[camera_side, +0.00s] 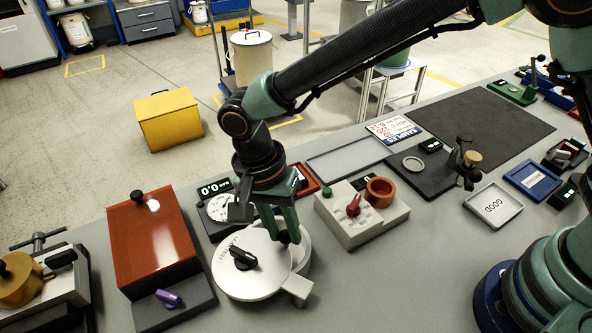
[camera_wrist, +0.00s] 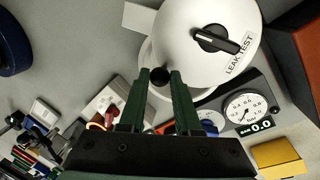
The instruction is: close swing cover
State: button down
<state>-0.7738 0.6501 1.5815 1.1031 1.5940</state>
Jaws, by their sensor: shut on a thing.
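The swing cover is a white round disc (camera_side: 243,262) marked with lettering, with a black bar handle (camera_side: 240,257) on top. It lies over a white round body (camera_side: 300,250) but sits offset to the left, so part of the body shows at its right. In the wrist view the cover (camera_wrist: 190,25) reads "LEAK TEST". My gripper (camera_side: 284,236) points down at the cover's right edge and is shut on a small black ball knob (camera_wrist: 160,77) there. The knob is between the fingertips in the wrist view. What lies under the cover is hidden.
A dial gauge (camera_side: 219,207) with a 0.0 display (camera_side: 215,187) stands behind the cover. A red-lidded box (camera_side: 150,240) stands close at left. A grey box with a red knob (camera_side: 354,205) and orange ring (camera_side: 380,190) stands at right. The front bench right of the cover is clear.

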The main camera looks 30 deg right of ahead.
dwell(0.7)
jog(key=shift+s+d+r+m, duration=0.15)
jog(key=shift+d+m, duration=0.5)
jog(key=shift+m, duration=0.35)
jog(key=shift+s+d+m, duration=0.25)
jog(key=shift+d+m, duration=0.25)
jog(key=shift+m, duration=0.3)
jog(key=shift+s+d+m, duration=0.2)
jog(key=shift+d+m, duration=0.3)
jog(key=shift+m, duration=0.3)
jog(key=c, duration=0.6)
grip_release()
jog(key=shift+c, duration=0.2)
notch_tip(320, 180, up, 12)
jog(key=w+a, duration=0.1)
jog(key=shift+w+a, duration=0.2)
jog(key=shift+w, duration=0.1)
